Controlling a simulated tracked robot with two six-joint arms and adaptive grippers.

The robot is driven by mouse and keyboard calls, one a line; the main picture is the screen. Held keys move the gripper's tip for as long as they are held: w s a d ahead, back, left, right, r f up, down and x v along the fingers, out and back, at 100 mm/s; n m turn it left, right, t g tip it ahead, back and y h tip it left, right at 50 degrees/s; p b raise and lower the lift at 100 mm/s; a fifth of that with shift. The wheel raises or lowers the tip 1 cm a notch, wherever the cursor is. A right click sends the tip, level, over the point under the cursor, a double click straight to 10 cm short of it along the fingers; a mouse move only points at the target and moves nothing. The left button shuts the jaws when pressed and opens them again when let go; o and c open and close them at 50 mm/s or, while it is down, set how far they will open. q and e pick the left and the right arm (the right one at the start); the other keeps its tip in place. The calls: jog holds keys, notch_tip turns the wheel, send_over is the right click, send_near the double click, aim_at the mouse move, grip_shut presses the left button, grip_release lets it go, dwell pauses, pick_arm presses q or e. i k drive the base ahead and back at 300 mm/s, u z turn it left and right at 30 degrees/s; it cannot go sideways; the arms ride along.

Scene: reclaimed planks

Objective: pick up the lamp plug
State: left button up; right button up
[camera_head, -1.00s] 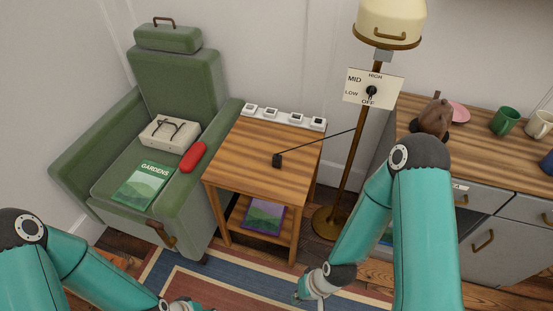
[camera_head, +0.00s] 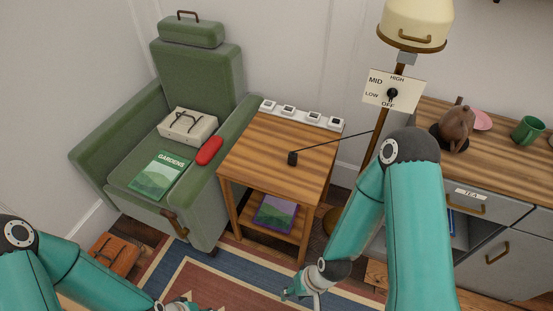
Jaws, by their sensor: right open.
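The lamp plug (camera_head: 292,158) is a small black block on top of the wooden side table (camera_head: 262,150). A thin dark cord (camera_head: 335,144) runs from it up to the right towards the floor lamp (camera_head: 412,28). My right gripper (camera_head: 300,294) is low in the picture, in front of the table and well apart from the plug. It is open and empty. My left gripper (camera_head: 186,307) is at the bottom edge and mostly cut off, so its jaws cannot be made out.
A white power strip (camera_head: 300,115) lies along the table's back edge. A green armchair (camera_head: 195,75) stands left, holding a book, a case and a red object. A cabinet (camera_head: 500,170) with a teapot (camera_head: 457,130) stands right. The tabletop around the plug is clear.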

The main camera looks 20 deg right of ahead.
aim_at(293, 157)
jog(key=u, duration=0.05)
jog(key=i, duration=0.2)
jog(key=u, duration=2.7)
jog(key=k, duration=1.85)
jog(key=z, duration=1.2)
jog(key=i, duration=1)
